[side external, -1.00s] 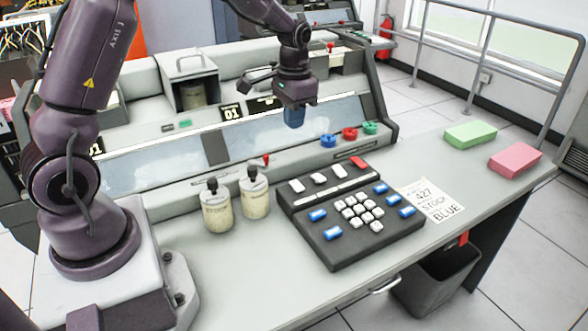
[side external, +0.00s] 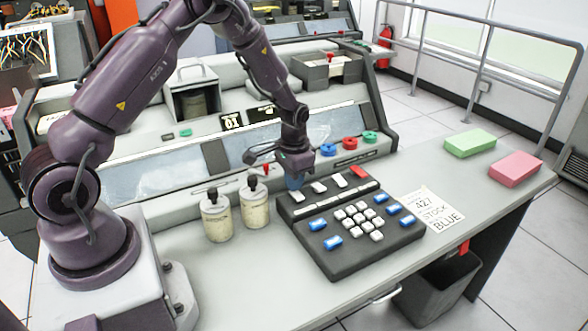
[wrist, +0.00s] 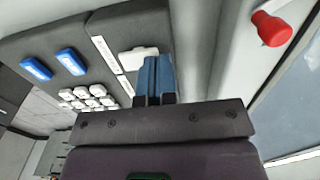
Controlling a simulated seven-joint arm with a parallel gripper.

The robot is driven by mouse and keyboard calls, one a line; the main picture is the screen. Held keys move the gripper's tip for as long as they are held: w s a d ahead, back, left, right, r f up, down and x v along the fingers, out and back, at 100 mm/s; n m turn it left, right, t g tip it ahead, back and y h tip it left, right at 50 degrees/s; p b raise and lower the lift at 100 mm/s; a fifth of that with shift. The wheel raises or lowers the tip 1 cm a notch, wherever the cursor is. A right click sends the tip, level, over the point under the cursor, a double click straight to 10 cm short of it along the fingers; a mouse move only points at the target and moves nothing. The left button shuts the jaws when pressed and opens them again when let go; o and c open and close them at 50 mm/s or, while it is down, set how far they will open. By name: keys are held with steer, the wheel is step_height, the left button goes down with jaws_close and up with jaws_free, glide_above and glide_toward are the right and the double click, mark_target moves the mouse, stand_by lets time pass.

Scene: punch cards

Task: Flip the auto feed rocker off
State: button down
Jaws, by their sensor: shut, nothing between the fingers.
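The dark keypad console (side external: 350,257) sits on the desk with white rockers and a red one along its back row. One white rocker (side external: 318,187) stands just right of my gripper (side external: 294,183); another (side external: 297,197) shows just below the fingertips. I cannot read which one is the auto feed. In the wrist view, my gripper (wrist: 156,78) has its blue fingers together and empty, over the console's edge beside a white rocker (wrist: 137,57), partly hidden behind the fingers. I cannot tell whether the fingertips touch the rocker.
Two cream canisters (side external: 221,217) (side external: 255,203) stand left of the console. A red-tipped lever (wrist: 272,28) is near the gripper. Blue, red and green knobs (side external: 349,144) are behind. A paper note (side external: 428,208) lies to the right; green (side external: 470,143) and pink (side external: 515,169) blocks lie beyond.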

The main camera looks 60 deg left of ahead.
steer(key=shift+f, duration=0.1)
steer(key=shift+a+f+h, duration=0.1)
steer(key=shift+f+h, duration=0.1)
steer(key=shift+h, duration=0.1)
steer(key=shift+r, duration=0.15)
steer(key=shift+r, duration=0.7)
step_height(320, 180, up, 14)
steer(key=a, duration=0.2)
steer(key=shift+a+f, duration=0.15)
steer(key=shift+a, duration=0.25)
